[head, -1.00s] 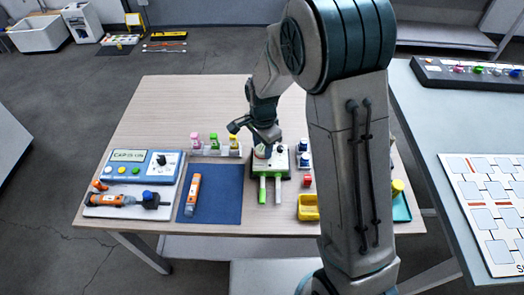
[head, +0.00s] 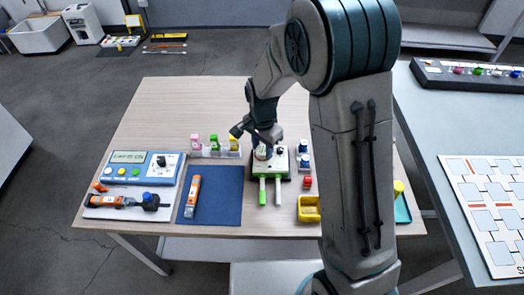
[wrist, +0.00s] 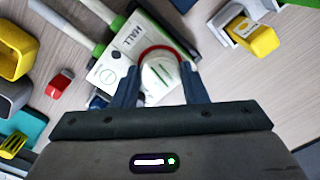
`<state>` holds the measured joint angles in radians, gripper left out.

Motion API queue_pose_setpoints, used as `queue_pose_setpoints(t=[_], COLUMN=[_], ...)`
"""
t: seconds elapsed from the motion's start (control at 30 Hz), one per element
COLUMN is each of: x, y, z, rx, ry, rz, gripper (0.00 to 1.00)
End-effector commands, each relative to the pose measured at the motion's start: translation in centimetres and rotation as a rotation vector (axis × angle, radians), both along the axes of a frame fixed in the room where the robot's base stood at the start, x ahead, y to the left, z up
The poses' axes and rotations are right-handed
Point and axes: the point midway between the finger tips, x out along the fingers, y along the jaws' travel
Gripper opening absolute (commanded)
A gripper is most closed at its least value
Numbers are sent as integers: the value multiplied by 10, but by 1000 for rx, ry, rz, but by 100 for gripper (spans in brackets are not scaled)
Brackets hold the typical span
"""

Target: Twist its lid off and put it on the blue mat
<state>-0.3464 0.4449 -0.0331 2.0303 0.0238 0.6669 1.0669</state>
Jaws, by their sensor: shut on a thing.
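My gripper (wrist: 160,68) is shut on a round white lid (wrist: 159,80) with a short green mark on top. A red ring shows around part of the lid. In the head view, my gripper (head: 262,140) is over the holder (head: 267,165) on the table; the body under the lid is hidden. The blue mat (head: 228,207) lies left of the holder, with an orange pen-like tool (head: 192,197) on its left part.
A meter with a display (head: 128,157) and an orange tool on a white tray (head: 100,213) stand left of the mat. A rack of small bottles (head: 222,152) is behind the mat. A yellow bin (head: 308,208) stands right of the holder. The mat's right part is clear.

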Motion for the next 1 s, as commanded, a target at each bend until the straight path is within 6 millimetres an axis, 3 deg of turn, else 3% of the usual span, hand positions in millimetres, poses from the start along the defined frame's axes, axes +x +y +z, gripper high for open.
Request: queue_pose_setpoints(t=[1.0], x=[0], y=[0], z=[16], rx=[1], ry=[-1], rz=[0], gripper=[26])
